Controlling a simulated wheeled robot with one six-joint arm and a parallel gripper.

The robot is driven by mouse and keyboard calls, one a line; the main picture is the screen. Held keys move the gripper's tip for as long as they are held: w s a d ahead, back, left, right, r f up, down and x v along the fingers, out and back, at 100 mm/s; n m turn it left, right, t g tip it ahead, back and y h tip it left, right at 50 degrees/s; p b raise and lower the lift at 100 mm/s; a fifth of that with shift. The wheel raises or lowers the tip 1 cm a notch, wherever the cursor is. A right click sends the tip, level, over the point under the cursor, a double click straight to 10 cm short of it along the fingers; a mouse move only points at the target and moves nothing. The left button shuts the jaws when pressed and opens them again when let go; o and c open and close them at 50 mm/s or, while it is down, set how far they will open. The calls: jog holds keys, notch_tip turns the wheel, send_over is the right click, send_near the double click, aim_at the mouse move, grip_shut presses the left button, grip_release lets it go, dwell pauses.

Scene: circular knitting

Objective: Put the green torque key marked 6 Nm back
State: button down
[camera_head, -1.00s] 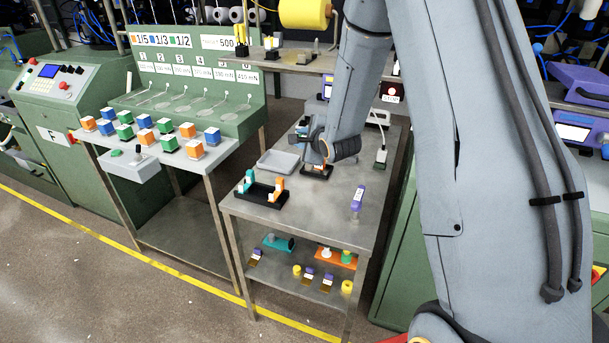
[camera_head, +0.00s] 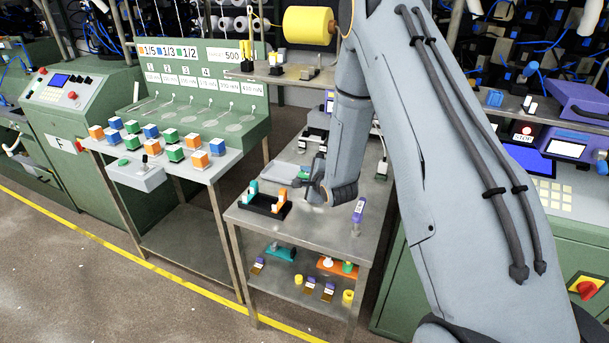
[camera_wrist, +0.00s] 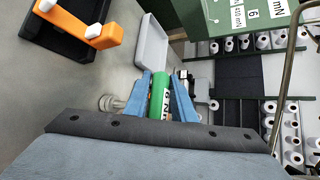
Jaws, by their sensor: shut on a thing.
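The green torque key (camera_wrist: 160,95) is between the two blue fingers of my gripper (camera_wrist: 161,80) in the wrist view. Part of its "6 Nm" marking shows in white. My gripper is shut on it and holds it above the grey table (camera_head: 310,224). In the head view my gripper (camera_head: 303,176) is just behind and right of a black holder (camera_head: 262,209). A teal key (camera_head: 252,190) and an orange key (camera_head: 282,201) stand in that holder. The holder (camera_wrist: 45,42) and orange key (camera_wrist: 85,24) also show at the upper left of the wrist view.
A shallow grey tray (camera_head: 279,174) lies behind the holder; it also shows in the wrist view (camera_wrist: 151,52). A purple-topped tool (camera_head: 358,212) stands at the table's right. The table front between them is clear. Several parts, including a yellow one (camera_head: 348,297), lie on the lower shelf.

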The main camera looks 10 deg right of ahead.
jog(key=c, duration=1.5)
grip_release()
jog(key=shift+f, duration=0.15)
jog(key=shift+s+r, duration=0.1)
jog(key=shift+r, duration=0.1)
jog(key=s+r+n+g, duration=0.3)
jog(key=s+n, duration=0.4)
jog(key=s, duration=0.5)
jog(key=s+r+n+g+h+b, duration=0.1)
jog(key=s+r+n+g, duration=0.2)
jog(key=s+n, duration=0.4)
jog(key=s+r+n+g+h+b, duration=0.1)
jog(key=s+r+n+g, duration=0.3)
jog(key=s, duration=1.3)
jog(key=shift+a+n+g, duration=0.15)
jog(key=shift+n+g, duration=0.55)
jog(key=shift+n, duration=0.7)
